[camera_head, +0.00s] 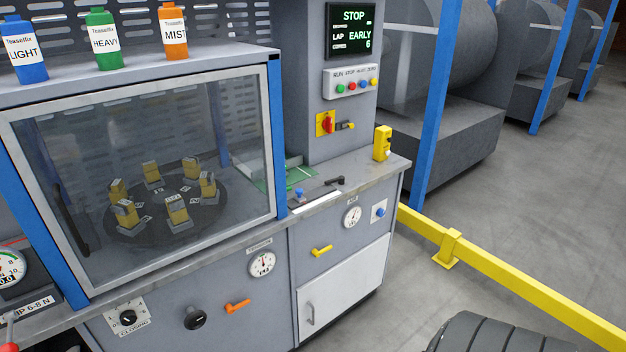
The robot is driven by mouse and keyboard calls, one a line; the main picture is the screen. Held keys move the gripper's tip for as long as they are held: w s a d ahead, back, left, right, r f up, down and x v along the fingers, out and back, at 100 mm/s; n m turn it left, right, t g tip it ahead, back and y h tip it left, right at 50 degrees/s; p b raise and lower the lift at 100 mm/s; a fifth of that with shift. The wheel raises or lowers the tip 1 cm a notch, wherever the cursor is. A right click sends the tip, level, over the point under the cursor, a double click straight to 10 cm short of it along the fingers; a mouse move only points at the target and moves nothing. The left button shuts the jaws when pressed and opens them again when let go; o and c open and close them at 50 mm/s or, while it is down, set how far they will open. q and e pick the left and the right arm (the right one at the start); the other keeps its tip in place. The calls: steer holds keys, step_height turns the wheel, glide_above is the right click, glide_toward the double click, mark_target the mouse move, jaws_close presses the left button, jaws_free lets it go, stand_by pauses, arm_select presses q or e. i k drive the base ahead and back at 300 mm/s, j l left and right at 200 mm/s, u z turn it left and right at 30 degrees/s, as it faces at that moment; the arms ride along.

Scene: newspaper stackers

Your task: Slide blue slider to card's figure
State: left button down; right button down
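A small blue knob (299,194), which looks like the blue slider, stands on the grey counter right of the glass-fronted cabinet. A white strip (316,204) lies on the counter just in front of it; any scale or marks on it are too small to read. A small label reading about "NIP 6-8 N" (33,306) shows at the lower left, beside a round gauge (8,268); I cannot tell if it is the card. Neither of my grippers is in view.
A black handle (331,182) lies close behind the blue knob. A yellow block (382,143) stands at the counter's right end. The display (353,30) reads STOP, LAP EARLY 6. A yellow rail (510,281) runs along the floor at right.

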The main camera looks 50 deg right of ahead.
mark_target(299, 198)
steer(key=z, duration=1.45)
